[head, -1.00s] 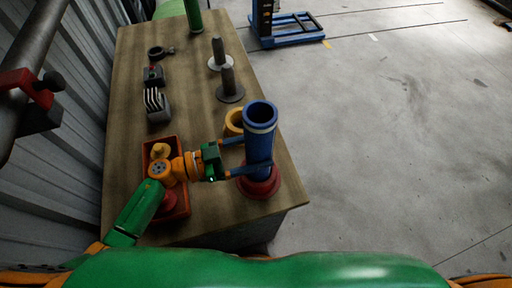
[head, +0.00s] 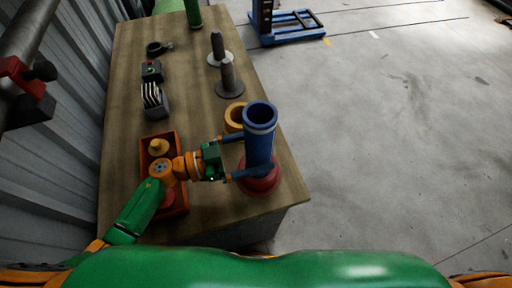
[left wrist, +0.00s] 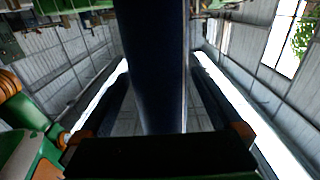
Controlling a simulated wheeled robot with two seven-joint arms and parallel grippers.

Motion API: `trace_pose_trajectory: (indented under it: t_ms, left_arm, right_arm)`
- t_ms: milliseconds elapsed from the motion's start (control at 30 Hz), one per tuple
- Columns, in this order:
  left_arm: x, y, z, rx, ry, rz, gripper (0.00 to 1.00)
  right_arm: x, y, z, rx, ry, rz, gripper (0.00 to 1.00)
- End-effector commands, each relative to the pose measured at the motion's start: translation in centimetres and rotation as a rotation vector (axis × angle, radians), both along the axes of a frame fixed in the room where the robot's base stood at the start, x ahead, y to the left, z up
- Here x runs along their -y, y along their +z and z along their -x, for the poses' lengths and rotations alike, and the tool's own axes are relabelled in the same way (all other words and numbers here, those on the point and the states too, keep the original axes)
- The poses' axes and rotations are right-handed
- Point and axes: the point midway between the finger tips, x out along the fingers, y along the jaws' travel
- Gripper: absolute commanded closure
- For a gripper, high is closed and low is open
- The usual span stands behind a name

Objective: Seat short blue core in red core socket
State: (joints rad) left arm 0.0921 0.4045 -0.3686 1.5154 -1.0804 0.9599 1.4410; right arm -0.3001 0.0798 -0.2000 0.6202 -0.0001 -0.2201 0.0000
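The blue core (head: 259,145) is an upright hollow tube with a pale band below its open top, at the near right of the table. The red core socket (head: 262,184) shows as a round red base under the core; the core's lower end hides its middle, so I cannot tell whether the core is inside it. My left gripper (head: 254,157) reaches in from the left, with one finger on each side of the core, shut on it. The core (left wrist: 155,70) also fills the middle of the left wrist view between the fingers. My right gripper is not in view.
A yellow ring (head: 234,116) stands close behind the core. A red bin (head: 180,150) with a yellow part lies under my left arm. Two grey spindles (head: 229,76), a slotted black holder (head: 155,101) and a green cylinder (head: 193,13) stand farther back. Open floor lies right of the table.

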Motion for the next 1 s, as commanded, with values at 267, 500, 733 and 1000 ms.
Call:
trace_pose_trajectory:
  t_ms: [267, 500, 733, 1000]
  left_arm:
    - [-1.0, -0.3, 0.3, -0.001, 0.001, -0.005, 0.0]
    - [-5.7, -0.5, 1.8, -0.003, 0.001, -0.005, 0.0]
    - [-6.8, 0.0, 2.1, 0.0, 0.0, 0.0, 0.0]
    - [-6.8, 0.0, 2.1, 0.0, 0.0, 0.0, 0.0]
  right_arm:
    - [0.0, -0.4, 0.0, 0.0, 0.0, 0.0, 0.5]
    - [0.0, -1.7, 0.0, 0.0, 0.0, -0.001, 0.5]
    - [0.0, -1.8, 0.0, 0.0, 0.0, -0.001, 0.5]
    - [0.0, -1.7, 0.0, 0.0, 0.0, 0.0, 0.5]
